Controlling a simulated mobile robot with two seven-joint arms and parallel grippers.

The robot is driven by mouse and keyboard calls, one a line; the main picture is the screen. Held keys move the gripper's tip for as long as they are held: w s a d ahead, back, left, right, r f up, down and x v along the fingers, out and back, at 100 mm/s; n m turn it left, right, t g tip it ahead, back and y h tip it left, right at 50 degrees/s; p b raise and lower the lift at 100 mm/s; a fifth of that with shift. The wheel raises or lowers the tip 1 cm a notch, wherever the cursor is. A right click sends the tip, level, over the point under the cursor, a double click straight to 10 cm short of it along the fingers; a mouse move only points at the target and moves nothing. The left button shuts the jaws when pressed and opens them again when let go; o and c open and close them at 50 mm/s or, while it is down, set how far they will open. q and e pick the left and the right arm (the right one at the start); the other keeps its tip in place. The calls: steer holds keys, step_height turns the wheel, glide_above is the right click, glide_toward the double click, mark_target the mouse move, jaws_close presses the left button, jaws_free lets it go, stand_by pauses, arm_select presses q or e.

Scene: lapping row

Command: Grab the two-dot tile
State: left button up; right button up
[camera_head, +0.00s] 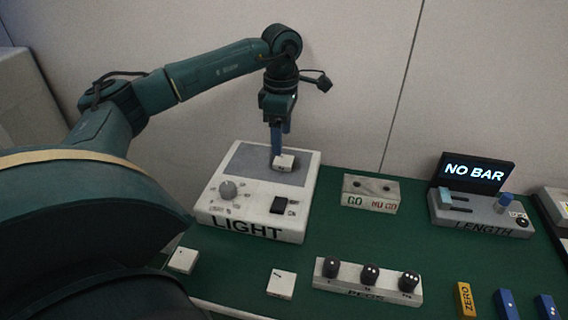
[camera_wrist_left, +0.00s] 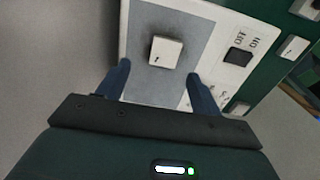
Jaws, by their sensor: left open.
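A white tile (camera_head: 284,162) lies on the grey pad of the LIGHT box (camera_head: 250,232). It also shows in the left wrist view (camera_wrist_left: 165,51), with a small dark mark on its top that is too small to read as dots. My left gripper (camera_head: 277,150) is open just above this tile; in the left wrist view its blue fingers (camera_wrist_left: 159,70) stand apart, with the tile between and slightly beyond their tips. Two more white tiles lie on the green table, one at the left (camera_head: 183,260) and one near the front (camera_head: 281,284); their marks are too small to read. My right gripper is out of view.
A yellow ZERO block (camera_head: 465,299) is near the front.

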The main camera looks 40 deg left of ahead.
mark_target(283, 159)
arm_select(q)
steer(key=f, duration=0.5)
steer(key=shift+s+d+f, duration=0.15)
steer(key=shift+d+f, duration=0.15)
steer(key=shift+d, duration=0.1)
steer(key=shift+c, duration=0.3)
steer(key=c, duration=1)
